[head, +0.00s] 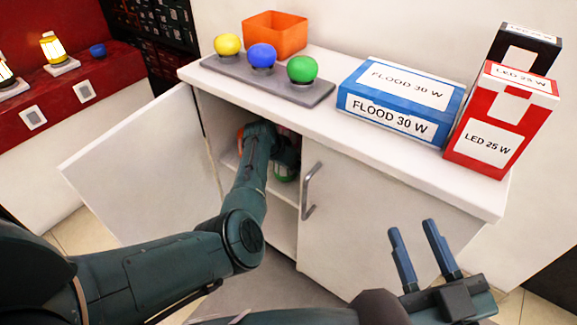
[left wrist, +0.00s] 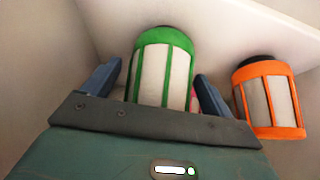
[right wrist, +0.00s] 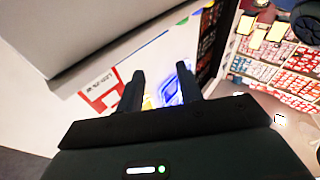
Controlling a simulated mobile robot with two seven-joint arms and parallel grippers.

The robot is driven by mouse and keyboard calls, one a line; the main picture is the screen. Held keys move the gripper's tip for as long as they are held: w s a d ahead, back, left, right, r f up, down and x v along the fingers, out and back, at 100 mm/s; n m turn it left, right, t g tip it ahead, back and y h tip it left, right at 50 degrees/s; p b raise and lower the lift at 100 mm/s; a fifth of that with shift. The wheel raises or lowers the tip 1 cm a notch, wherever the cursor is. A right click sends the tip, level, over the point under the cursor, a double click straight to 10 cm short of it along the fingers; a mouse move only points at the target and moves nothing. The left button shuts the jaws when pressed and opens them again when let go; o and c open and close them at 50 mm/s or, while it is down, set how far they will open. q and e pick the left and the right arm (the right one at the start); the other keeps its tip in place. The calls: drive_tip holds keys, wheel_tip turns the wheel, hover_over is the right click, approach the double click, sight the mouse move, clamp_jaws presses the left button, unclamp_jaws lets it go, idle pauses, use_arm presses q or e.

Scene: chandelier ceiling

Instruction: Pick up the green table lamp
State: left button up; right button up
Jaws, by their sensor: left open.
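The green table lamp (left wrist: 165,68), a white cylinder in a green frame, is inside the open white cabinet. In the left wrist view it stands between the two fingers of my left gripper (left wrist: 158,72), which are open, one on each side of it. Whether they touch it I cannot tell. In the head view only a small part of the green lamp (head: 286,172) shows past my left arm, and the left gripper's fingers are hidden. My right gripper (head: 412,229) is open and empty, outside in front of the cabinet.
An orange lamp (left wrist: 268,97) stands right of the green one in the left wrist view. The cabinet door (head: 140,165) is open to the left. On the cabinet top are a grey panel with coloured buttons (head: 262,57), an orange bin (head: 275,35) and bulb boxes (head: 400,98).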

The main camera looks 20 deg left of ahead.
use_arm(q)
drive_tip(key=shift+c, duration=0.5)
drive_tip(key=c, duration=1.1)
drive_tip(key=shift+r, duration=0.1)
